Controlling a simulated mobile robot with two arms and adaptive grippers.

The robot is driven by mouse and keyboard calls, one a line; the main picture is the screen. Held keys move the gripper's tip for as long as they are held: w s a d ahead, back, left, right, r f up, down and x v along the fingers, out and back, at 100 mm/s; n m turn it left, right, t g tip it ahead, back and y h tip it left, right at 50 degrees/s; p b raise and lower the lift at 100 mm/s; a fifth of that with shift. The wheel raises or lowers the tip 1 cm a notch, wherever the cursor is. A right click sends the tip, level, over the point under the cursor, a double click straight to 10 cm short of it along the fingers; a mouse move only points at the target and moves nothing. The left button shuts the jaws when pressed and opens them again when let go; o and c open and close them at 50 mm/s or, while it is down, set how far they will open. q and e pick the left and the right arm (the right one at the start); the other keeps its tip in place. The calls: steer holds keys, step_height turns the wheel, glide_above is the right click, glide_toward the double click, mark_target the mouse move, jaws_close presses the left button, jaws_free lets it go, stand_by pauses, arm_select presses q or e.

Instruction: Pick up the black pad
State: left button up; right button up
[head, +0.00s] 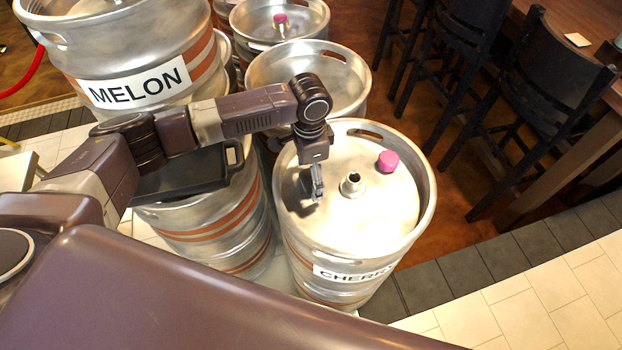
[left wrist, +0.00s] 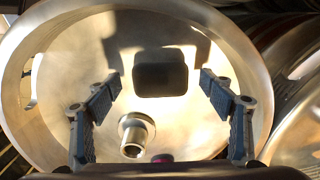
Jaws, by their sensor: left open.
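The black pad (left wrist: 161,76) is a small dark block with rounded corners, lying on the keg's silver top in the left wrist view. In the head view I cannot clearly make it out; my gripper covers that area. My left gripper (head: 317,192) points down over the left part of the CHERRY keg's top. In the left wrist view the left gripper (left wrist: 160,80) is open, with one finger on each side of the pad and visible gaps between. Nothing is held. My right gripper is not in view.
The CHERRY keg (head: 384,215) has a raised rim, a metal neck (head: 352,185) and a pink cap (head: 388,161) right of the gripper. A black tray (head: 190,176) sits on the keg to the left. The MELON keg (head: 135,85) and other kegs stand behind; dark chairs (head: 540,95) are at right.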

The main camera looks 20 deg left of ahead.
mark_target(310, 178)
arm_select(q)
steer(key=shift+f, duration=0.25)
steer(key=c, duration=1.3)
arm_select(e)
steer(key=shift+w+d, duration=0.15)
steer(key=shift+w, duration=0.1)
arm_select(q)
steer(key=shift+r, duration=0.3)
step_height(310, 178, up, 20)
steer(key=shift+f, duration=0.25)
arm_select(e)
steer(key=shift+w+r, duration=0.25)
